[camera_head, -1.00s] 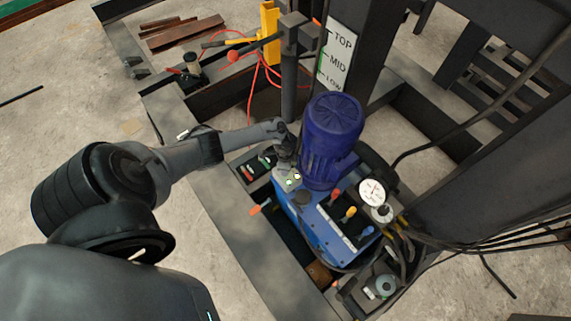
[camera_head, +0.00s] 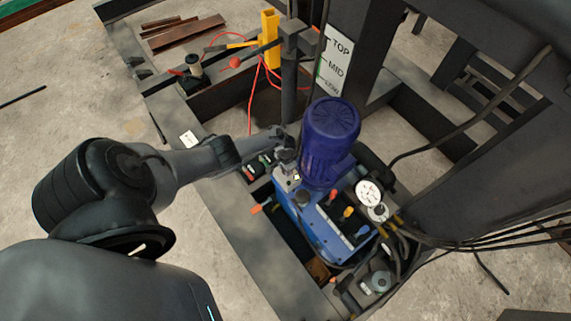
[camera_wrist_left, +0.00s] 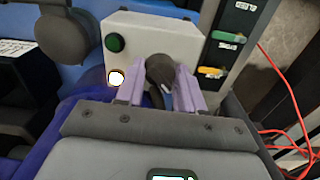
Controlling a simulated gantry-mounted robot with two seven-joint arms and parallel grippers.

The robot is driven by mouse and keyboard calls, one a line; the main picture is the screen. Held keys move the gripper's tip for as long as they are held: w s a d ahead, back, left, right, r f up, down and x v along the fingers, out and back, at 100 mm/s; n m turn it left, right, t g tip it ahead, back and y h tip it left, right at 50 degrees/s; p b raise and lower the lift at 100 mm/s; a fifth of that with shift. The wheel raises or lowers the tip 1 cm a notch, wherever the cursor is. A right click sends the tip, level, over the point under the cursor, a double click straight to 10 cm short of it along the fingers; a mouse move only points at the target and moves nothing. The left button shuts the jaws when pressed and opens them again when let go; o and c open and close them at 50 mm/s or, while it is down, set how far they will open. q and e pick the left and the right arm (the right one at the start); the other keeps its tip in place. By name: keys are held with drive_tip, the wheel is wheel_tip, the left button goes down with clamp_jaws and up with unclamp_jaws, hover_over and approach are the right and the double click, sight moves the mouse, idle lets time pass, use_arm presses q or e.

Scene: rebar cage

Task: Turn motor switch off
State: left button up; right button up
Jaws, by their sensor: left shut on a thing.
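The motor switch is a dark knob (camera_wrist_left: 160,72) on a light grey control box (camera_wrist_left: 185,38) in the left wrist view. My left gripper (camera_wrist_left: 166,88) is shut on the knob, with a purple finger on each side. A dark green button (camera_wrist_left: 115,43) and a bright white light (camera_wrist_left: 116,78) are on the box, left of the knob. In the head view my left gripper (camera_head: 285,152) is at the box's far end, beside the blue motor (camera_head: 330,140). The gripper hides the knob there. My right gripper is not in view.
A small panel (camera_wrist_left: 229,38) with green and orange switches is beside the box. Dark posts and hoses crowd the right.

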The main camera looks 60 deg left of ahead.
use_arm(q)
drive_tip(key=shift+n, duration=0.3)
drive_tip(key=o, duration=1)
drive_tip(key=shift+o, duration=0.2)
drive_tip(key=shift+r+p, duration=0.55)
drive_tip(key=shift+r, duration=0.05)
wheel_tip(320, 180, up, 8)
drive_tip(key=p, duration=0.5)
drive_tip(key=shift+f, duration=0.1)
drive_tip(key=shift+r+p, duration=0.65)
drive_tip(key=shift+r, duration=0.25)
